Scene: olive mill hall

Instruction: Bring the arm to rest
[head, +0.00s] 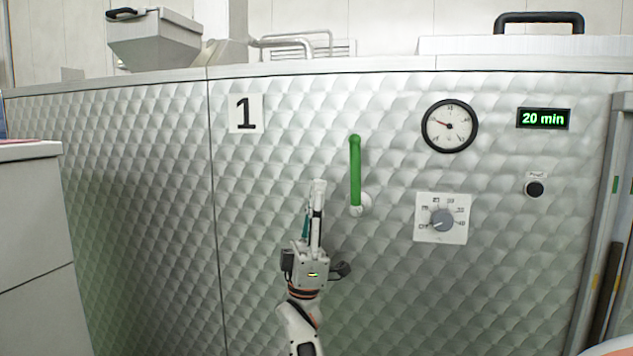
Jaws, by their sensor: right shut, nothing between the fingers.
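My right gripper (317,186) is raised in front of the quilted metal machine front (150,200), fingers pointing up. It is shut and empty. It stands just left of the green lever handle (355,170), which points straight up from its white pivot (360,204). A gap shows between the fingers and the handle in the picture; the depth between them is hard to judge. My right arm comes up from the bottom middle. My left gripper does not show.
The panel carries a number 1 sign (246,114), a round gauge (450,126), a display reading 20 min (543,118), a black button (535,189) and a timer dial (442,219). A grey cabinet (35,240) stands at the left, a door frame (603,230) at the right.

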